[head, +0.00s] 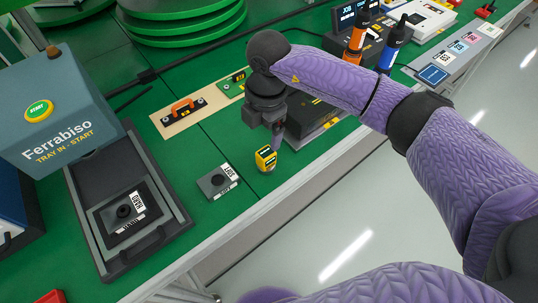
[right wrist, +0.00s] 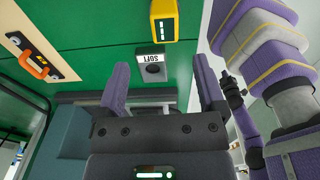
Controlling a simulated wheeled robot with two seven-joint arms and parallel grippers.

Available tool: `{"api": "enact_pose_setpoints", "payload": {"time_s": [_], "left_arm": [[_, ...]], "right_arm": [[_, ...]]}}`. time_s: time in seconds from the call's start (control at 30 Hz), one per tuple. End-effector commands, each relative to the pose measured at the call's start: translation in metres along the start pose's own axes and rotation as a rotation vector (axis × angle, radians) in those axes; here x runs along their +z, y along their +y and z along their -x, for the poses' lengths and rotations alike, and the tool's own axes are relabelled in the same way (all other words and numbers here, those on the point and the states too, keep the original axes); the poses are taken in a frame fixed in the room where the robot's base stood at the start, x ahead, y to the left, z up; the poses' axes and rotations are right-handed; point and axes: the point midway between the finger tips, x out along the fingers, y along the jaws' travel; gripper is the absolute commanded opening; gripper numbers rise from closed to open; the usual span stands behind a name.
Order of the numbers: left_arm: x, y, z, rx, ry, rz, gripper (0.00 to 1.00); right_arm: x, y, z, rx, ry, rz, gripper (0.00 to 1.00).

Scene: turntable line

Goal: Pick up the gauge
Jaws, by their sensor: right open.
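The gauge (head: 265,157) is a small yellow device with a dark face, standing on the green table near its front edge. It also shows at the top of the right wrist view (right wrist: 163,22), partly cut off by the frame. My right gripper (head: 276,138) is beside and just above the gauge in the head view. In the right wrist view its two purple fingers (right wrist: 160,78) are spread wide with nothing between them.
A grey block marked SOFT (head: 218,182) lies left of the gauge. A block marked HARD (head: 127,212) sits in the grey tray of the Ferrabiso machine (head: 60,112). A board with an orange-handled tool (head: 184,108) lies behind.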

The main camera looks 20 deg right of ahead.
Motion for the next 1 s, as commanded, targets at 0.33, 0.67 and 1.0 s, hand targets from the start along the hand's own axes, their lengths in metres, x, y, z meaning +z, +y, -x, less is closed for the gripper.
{"api": "enact_pose_setpoints", "payload": {"time_s": [0.33,0.67,1.0], "left_arm": [[0.012,-0.002,-0.022,-0.003,-0.029,-0.003,0.00],[0.028,-0.005,-0.042,-0.009,-0.071,-0.001,0.00],[0.022,-0.006,-0.040,-0.011,-0.064,-0.001,0.00]], "right_arm": [[0.013,-0.004,-0.049,-0.025,-0.060,-0.038,0.88],[0.007,-0.007,-0.098,-0.021,-0.058,-0.035,0.88],[0.006,-0.007,-0.095,-0.019,-0.058,-0.034,0.46]]}}
